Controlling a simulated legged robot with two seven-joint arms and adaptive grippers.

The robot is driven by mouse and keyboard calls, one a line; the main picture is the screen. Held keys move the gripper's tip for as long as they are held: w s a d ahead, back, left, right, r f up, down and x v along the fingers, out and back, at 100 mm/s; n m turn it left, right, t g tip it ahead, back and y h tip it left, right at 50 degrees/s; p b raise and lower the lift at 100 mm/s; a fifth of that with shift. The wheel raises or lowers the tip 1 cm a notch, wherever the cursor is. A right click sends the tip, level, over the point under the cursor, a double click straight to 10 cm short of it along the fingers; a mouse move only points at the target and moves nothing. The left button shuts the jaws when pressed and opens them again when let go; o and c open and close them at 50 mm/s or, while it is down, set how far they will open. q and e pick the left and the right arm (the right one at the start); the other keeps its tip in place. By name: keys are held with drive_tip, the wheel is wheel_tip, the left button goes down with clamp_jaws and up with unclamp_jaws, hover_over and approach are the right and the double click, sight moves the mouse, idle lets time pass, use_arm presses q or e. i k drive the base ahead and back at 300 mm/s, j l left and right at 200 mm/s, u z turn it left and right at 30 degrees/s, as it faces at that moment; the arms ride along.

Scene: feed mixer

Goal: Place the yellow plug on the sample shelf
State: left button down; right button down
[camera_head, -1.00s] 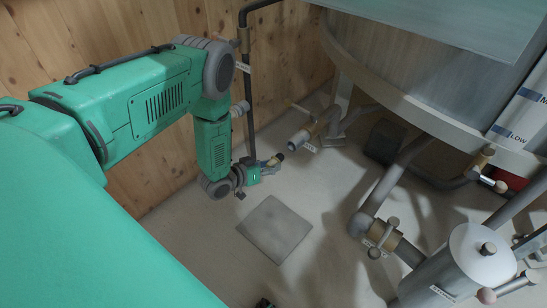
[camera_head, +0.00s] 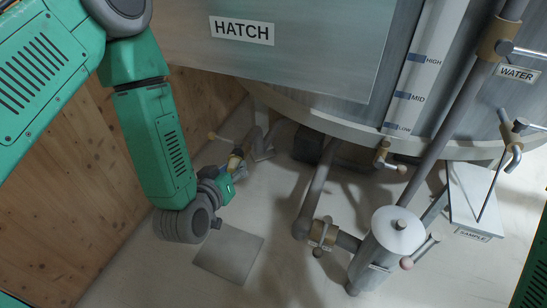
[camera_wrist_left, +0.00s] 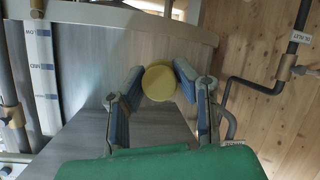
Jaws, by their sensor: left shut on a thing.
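The yellow plug (camera_wrist_left: 159,83) shows as a round yellow face between my left gripper's fingertips in the left wrist view. My left gripper (camera_wrist_left: 159,84) is shut on it. In the head view my left gripper (camera_head: 235,167) is low at the left, in front of a pipe end with a brass collar, and the plug is hard to tell from that brass. The sample shelf (camera_head: 470,190) is a pale panel labelled SAMPLE at the right, far from my left gripper. My right gripper is not in view.
The tank with its HATCH panel (camera_head: 270,65) fills the top. Pipes and a pale cylinder (camera_head: 398,232) with a brass valve (camera_head: 322,233) stand between my left gripper and the shelf. A wooden wall (camera_head: 95,190) is at the left. A grey floor plate (camera_head: 228,253) lies below the gripper.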

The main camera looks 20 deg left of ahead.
sight(476, 213)
drive_tip(key=l+u, duration=0.2)
drive_tip(key=l, duration=1.55)
